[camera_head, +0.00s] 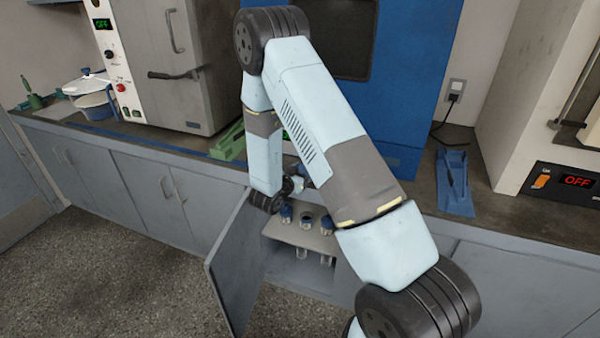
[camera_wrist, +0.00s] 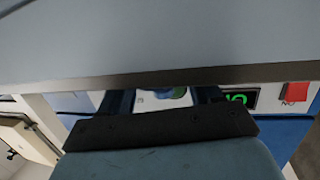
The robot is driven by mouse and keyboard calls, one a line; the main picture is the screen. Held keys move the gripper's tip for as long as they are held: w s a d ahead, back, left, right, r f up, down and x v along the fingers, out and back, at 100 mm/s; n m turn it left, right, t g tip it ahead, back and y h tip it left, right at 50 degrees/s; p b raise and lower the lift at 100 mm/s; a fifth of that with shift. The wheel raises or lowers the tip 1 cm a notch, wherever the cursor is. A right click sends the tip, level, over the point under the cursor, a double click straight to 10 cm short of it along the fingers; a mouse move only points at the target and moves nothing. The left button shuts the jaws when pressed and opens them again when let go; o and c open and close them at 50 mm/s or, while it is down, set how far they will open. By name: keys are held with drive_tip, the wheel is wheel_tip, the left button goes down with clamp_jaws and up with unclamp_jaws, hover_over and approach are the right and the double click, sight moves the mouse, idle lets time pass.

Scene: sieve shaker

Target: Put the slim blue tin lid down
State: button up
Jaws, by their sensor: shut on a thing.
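My gripper (camera_head: 293,186) is low in front of the counter, just above the open cabinet in the head view, and largely hidden by my own arm. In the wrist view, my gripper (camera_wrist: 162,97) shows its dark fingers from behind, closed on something. A grey surface across the top covers the fingertips. The slim blue tin lid cannot be made out clearly; a small blue and green patch shows between the fingers, but I cannot tell whether it is the lid or a marking behind.
The cabinet door (camera_head: 236,262) stands open, and small blue-topped containers (camera_head: 327,225) stand on the shelf inside. The dark counter (camera_head: 507,215) holds a blue tray (camera_head: 455,190) at right. A big blue machine (camera_head: 412,85) and a grey oven (camera_head: 190,60) stand behind.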

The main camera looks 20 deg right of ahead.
drive_tip(key=shift+s+f, duration=0.1)
drive_tip(key=shift+f, duration=0.25)
